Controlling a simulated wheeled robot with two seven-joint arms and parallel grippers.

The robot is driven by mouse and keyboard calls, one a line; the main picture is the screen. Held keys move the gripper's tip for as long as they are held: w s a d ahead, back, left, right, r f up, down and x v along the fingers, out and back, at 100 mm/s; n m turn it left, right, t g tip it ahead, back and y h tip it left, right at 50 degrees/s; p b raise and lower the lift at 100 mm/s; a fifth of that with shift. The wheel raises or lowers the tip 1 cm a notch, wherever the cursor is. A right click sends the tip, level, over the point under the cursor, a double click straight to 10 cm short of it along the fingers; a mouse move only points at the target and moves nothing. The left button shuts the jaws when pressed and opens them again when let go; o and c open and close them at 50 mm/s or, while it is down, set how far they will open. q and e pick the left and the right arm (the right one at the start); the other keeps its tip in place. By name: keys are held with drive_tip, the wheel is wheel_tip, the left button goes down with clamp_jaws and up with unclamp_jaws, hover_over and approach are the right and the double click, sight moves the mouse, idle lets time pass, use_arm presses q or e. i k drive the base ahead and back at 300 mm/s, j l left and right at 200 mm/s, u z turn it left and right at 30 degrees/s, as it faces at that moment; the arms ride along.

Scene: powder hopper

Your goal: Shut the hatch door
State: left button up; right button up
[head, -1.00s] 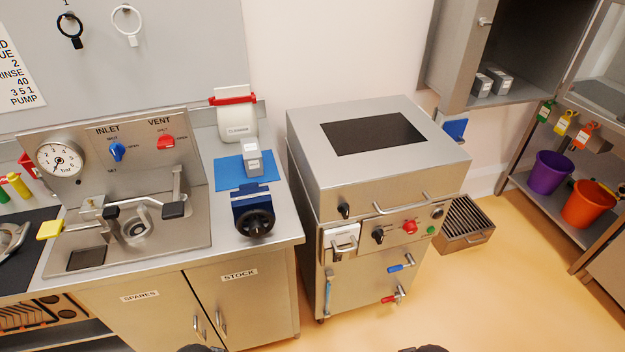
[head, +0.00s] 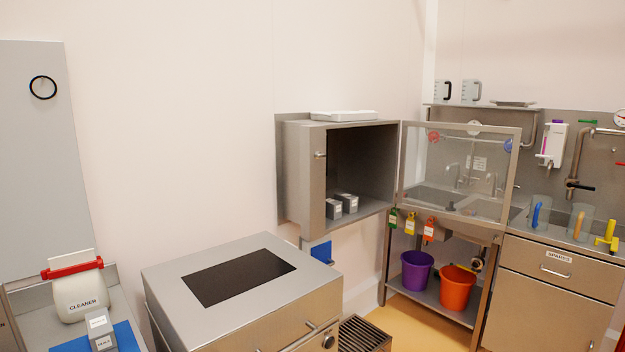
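The hatch (head: 312,185) is a grey metal box on the wall right of the middle, with its front open and its dark inside showing. The hatch door (head: 460,174) is a clear pane in a metal frame. It stands swung wide open to the right, joined along the hatch's right edge. A small latch piece (head: 319,155) sits on the hatch's left front edge. Two small grey boxes (head: 341,205) stand inside on the hatch floor. Neither of my grippers is in view.
A steel machine (head: 240,280) with a dark top panel stands below and left of the hatch. A purple bucket (head: 417,272) and an orange bucket (head: 457,289) sit on a shelf under the door. A sink counter (head: 560,240) is at right. A white tray (head: 343,116) lies on the hatch.

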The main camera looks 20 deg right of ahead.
sight(510, 169)
drive_tip(key=i+l, duration=0.1)
drive_tip(key=l, duration=0.3)
drive_tip(key=i+l+z, duration=0.15)
drive_tip(key=l, duration=0.7)
drive_tip(key=i+l+z, duration=0.1)
drive_tip(key=l, duration=0.3)
drive_tip(key=i, duration=0.05)
